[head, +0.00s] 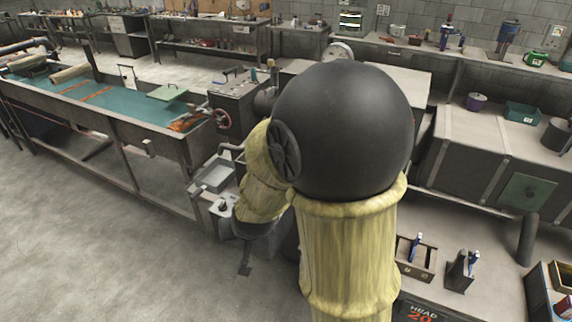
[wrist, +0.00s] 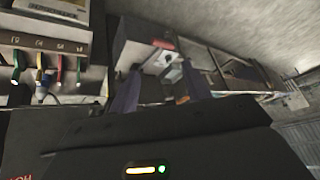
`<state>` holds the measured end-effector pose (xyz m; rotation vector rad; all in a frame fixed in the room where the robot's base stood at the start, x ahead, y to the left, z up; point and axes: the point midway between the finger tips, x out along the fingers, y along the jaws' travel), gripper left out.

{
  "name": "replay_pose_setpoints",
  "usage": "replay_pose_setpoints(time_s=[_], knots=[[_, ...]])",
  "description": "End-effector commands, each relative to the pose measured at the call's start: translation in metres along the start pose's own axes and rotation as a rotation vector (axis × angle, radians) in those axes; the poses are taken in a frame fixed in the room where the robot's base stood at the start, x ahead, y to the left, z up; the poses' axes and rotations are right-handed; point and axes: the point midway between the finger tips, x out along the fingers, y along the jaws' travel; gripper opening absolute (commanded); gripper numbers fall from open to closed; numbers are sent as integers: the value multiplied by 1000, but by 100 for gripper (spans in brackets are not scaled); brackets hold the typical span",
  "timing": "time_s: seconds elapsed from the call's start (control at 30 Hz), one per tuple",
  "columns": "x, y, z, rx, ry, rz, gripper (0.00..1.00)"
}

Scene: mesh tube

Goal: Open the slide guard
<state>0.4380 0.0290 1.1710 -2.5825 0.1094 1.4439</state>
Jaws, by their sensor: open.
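I cannot tell for sure which part is the slide guard. In the head view, a long bench with a teal bed (head: 105,95) has a light green plate (head: 167,92) and a small upright frame (head: 128,76) on it. My gripper (head: 245,268) is partly hidden by my arm, in front of a grey open tray (head: 214,176). In the wrist view, the two dark fingers of my gripper (wrist: 160,88) stand apart with nothing between them. Beyond them is a grey box with a pale, dark-knobbed face (wrist: 170,65) and a red part (wrist: 163,44).
In the wrist view, a panel with coloured levers (wrist: 58,70) is at left. My arm covers the middle of the head view. Grey floor (head: 90,240) is clear at lower left.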

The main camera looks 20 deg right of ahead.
Motion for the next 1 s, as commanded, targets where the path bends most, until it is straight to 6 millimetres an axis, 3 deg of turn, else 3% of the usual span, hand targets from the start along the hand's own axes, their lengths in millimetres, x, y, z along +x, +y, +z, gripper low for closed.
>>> replay_pose_setpoints(time_s=[0.2, 0.43, 0.7, 1.0], knots=[[38, -6, -49, 159, 283, 77, 48], [51, 13, -81, 276, 586, 277, 48], [31, 39, -82, 302, 908, 609, 48], [13, 44, -77, 282, 1025, 751, 48]])
